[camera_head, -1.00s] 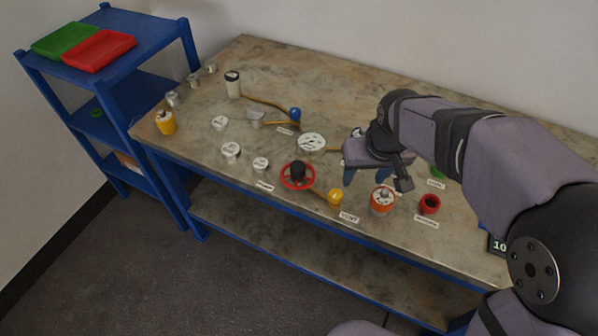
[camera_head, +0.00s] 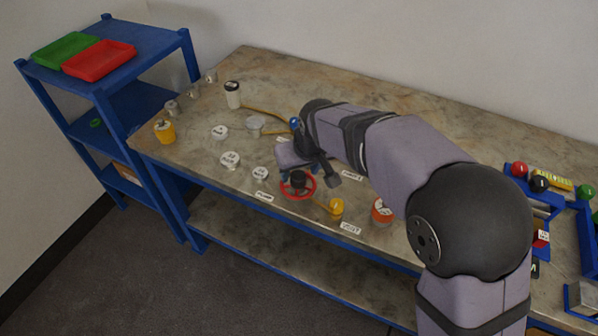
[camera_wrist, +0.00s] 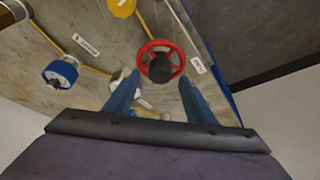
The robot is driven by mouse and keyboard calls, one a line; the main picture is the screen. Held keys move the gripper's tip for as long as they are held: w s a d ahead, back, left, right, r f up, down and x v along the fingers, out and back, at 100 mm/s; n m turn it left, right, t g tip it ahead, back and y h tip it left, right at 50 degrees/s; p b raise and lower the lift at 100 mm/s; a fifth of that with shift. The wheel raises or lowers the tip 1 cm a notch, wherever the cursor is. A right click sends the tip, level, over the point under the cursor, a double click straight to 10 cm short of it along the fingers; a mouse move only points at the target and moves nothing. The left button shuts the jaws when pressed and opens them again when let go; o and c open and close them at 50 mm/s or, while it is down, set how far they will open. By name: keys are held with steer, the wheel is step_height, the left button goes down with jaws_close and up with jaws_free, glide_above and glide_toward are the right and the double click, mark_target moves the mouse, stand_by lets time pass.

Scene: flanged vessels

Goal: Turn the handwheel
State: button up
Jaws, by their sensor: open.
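The handwheel (camera_head: 312,190) is a red ring with a dark hub, near the front edge of the bench. In the wrist view the handwheel (camera_wrist: 148,50) lies ahead of my two blue fingers. My gripper (camera_wrist: 152,92) is open, with the fingers apart and nothing between them. The wheel's black hub (camera_wrist: 160,70) shows roughly in line with the gap between the fingers. In the head view my gripper is just behind and above the wheel, and its fingers are mostly hidden by its own body. I cannot tell whether they touch the wheel.
A yellow knob (camera_head: 336,206) stands right of the wheel, with an orange-rimmed vessel (camera_head: 381,212) further right. White-lidded vessels (camera_head: 230,160) stand to the left. A blue valve knob (camera_wrist: 60,73) shows left in the wrist view. A blue shelf (camera_head: 140,85) stands at the left.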

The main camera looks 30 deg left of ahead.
mark_target(298, 181)
steer(key=shift+x, duration=1.35)
steer(key=c, duration=1)
steer(key=shift+c, duration=0.2)
